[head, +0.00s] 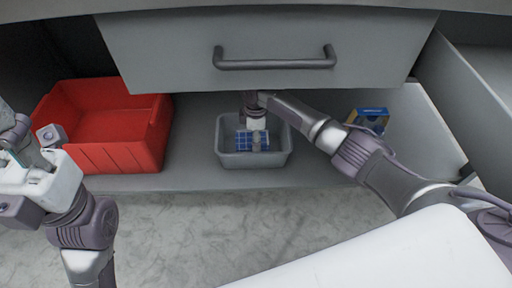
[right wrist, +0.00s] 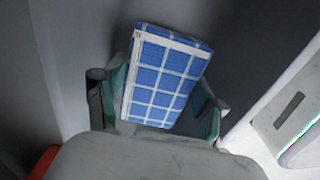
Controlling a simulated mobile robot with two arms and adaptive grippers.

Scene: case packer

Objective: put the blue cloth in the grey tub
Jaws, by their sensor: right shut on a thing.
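The blue cloth (head: 243,141), folded with a white grid pattern, shows at the mouth of the grey tub (head: 252,161) in the head view. My right gripper (head: 255,135) reaches down over the tub and is shut on the cloth. In the right wrist view the cloth (right wrist: 165,80) sits between the two fingers of my right gripper (right wrist: 160,108). I cannot tell whether the cloth touches the tub floor. My left gripper (head: 32,135) is at the far left, its fingers apart and empty, well away from the tub.
A red bin (head: 120,158) stands on the shelf left of the tub. A blue and yellow box (head: 370,117) is at the right behind my right arm. A grey drawer front with a handle (head: 275,64) overhangs the tub. Bare shelf lies between the bin and the tub.

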